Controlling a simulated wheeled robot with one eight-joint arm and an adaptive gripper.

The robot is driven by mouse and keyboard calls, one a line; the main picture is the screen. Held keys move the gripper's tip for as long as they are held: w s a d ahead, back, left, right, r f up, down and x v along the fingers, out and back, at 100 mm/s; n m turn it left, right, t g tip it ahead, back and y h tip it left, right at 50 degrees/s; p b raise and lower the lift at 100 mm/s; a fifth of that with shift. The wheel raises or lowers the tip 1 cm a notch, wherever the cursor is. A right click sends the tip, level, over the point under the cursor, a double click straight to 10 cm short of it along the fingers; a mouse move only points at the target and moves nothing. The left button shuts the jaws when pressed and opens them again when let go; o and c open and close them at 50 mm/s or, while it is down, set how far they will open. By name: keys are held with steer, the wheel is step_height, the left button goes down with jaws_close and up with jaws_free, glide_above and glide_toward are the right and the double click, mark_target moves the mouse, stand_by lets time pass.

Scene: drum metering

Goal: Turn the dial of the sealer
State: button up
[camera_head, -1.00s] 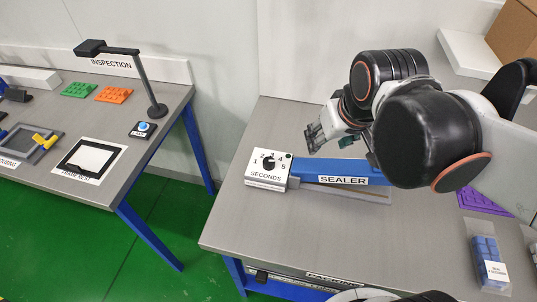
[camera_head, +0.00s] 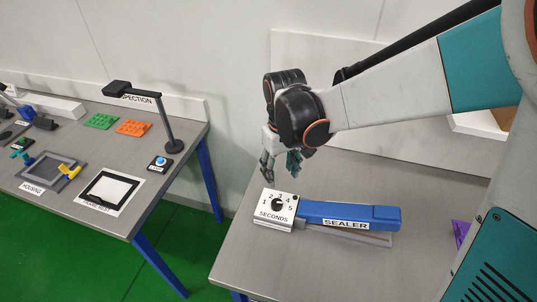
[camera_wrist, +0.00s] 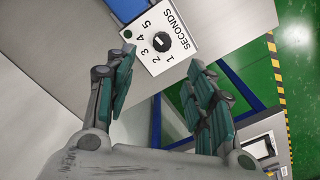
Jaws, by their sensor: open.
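The sealer (camera_head: 352,215) is a long blue bar on a grey base on the right table. Its white box, marked SECONDS with numbers 1 to 5, carries a black round dial (camera_head: 278,204) at the left end. The dial also shows in the wrist view (camera_wrist: 161,42), with a white pointer mark on it. My gripper (camera_head: 280,172) is above and just behind the white box in the head view, apart from it. In the wrist view my gripper (camera_wrist: 160,85) has its teal-padded fingers spread, nothing between them, with the dial beyond the fingertips near the top.
A gap with green floor separates the tables. The table in front of the sealer is clear.

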mark_target(277, 202)
steer(key=f+b, duration=0.1)
steer(key=f, duration=0.3)
steer(key=f+b, duration=0.1)
steer(key=f, duration=0.4)
steer(key=f+b, duration=0.1)
steer(key=f, duration=0.4)
steer(key=shift+a+b, duration=0.3)
steer(key=shift+b, duration=0.1)
steer(key=c, duration=1.1)
